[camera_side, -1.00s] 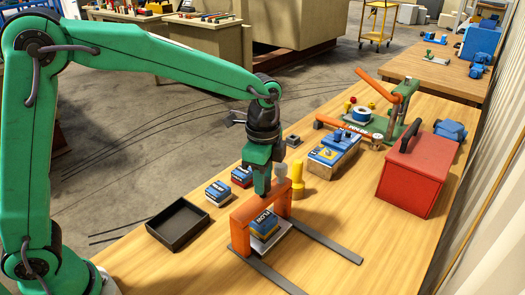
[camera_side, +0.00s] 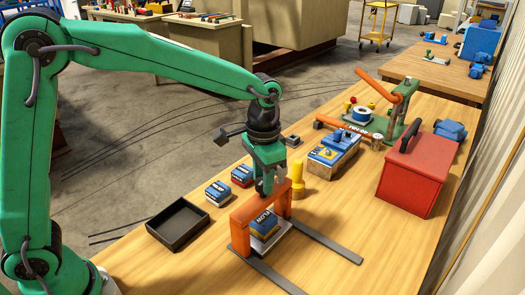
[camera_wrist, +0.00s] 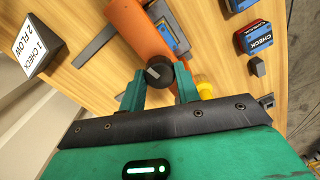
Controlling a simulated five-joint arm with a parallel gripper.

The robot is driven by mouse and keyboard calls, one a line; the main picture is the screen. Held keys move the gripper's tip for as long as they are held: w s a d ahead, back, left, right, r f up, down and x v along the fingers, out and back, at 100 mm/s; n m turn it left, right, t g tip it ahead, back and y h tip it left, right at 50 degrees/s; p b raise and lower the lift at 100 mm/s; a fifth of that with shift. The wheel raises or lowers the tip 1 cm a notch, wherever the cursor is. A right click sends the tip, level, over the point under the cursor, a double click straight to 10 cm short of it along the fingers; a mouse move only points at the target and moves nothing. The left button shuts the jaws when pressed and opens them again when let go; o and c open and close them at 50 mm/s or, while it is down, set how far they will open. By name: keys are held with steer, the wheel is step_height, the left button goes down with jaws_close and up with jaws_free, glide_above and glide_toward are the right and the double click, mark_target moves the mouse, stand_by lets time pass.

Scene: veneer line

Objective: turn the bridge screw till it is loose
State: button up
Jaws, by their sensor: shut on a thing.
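The orange bridge (camera_side: 243,218) stands on the wooden bench over a blue block (camera_side: 263,223) marked FLOW. The bridge also shows in the wrist view (camera_wrist: 140,32). The bridge screw has a dark round knob with a pale line across it (camera_wrist: 158,72), in the middle of the wrist view. My gripper (camera_wrist: 160,80) has a green finger on each side of the knob and is shut on it. In the side view my gripper (camera_side: 268,185) points down at the top of the bridge, and its fingers hide the screw there.
A yellow cylinder (camera_side: 297,178) stands close behind the bridge. Blue-and-red boxes (camera_side: 217,193) and a black tray (camera_side: 178,227) are to the left. A red toolbox (camera_side: 415,178) stands right. Dark flat rails (camera_side: 330,248) extend right of the bridge.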

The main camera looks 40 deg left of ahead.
steer(key=shift+n, duration=0.4)
steer(key=o, duration=1)
steer(key=shift+r, duration=0.1)
steer(key=shift+r, duration=3.85)
